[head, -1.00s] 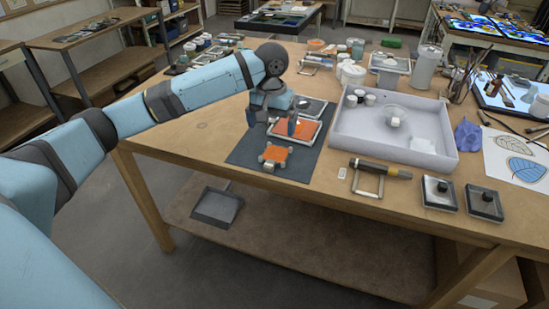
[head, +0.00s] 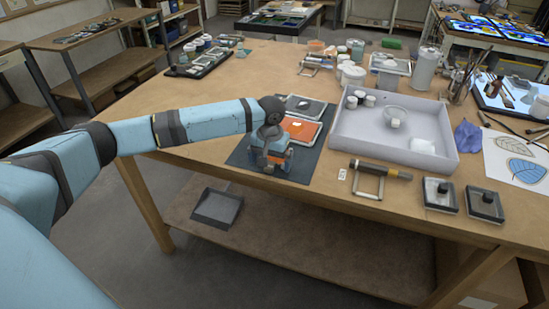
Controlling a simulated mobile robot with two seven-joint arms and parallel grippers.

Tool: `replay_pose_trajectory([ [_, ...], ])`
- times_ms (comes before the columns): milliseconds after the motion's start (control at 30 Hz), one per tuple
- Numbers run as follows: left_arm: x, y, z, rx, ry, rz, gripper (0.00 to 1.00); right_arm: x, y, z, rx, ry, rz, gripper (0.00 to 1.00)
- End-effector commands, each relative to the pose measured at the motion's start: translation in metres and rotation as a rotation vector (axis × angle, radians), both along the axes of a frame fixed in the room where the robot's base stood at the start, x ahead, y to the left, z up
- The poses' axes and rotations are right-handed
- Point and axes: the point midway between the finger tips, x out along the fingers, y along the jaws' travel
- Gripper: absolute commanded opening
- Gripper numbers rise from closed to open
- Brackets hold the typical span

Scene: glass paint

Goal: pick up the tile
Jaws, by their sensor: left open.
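My left gripper (head: 270,163) points down over the front part of a dark mat (head: 304,168) on the workbench. It is open, and its fingers are low, close to the mat. A small orange tile (head: 277,159) lies at this spot. The gripper hides most of it, so I cannot tell whether the fingers touch it. Just behind is a pale-rimmed tray (head: 318,130) with an orange surface and a small white piece on it. My right gripper is not in view.
A large pale bin (head: 448,135) with jars and a bowl stands right of the mat. A dark-handled tool with a metal frame (head: 370,183) and two dark square pads (head: 440,196) lie along the front. The wood left of the mat is mostly clear.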

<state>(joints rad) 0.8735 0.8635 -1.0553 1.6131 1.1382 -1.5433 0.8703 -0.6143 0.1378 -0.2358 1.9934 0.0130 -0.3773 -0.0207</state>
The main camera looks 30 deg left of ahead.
Motion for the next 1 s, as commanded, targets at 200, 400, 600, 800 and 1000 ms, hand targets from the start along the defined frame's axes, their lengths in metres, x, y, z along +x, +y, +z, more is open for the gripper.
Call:
replay_pose_trajectory([
  [200,0.0,0.0,-0.005,-0.001,-0.002,0.0,1.0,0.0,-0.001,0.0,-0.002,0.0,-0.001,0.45],
  [400,0.0,0.0,-0.005,-0.001,-0.001,0.0,0.72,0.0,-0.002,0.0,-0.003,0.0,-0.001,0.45],
  [600,0.0,0.0,-0.004,-0.001,-0.002,0.0,0.62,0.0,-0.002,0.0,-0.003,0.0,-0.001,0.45],
  [800,0.0,0.0,-0.001,-0.001,-0.002,0.0,0.62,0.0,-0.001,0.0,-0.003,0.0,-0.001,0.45],
  [1000,0.001,0.0,0.021,-0.002,-0.005,0.0,0.62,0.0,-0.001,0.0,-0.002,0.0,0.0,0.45],
])
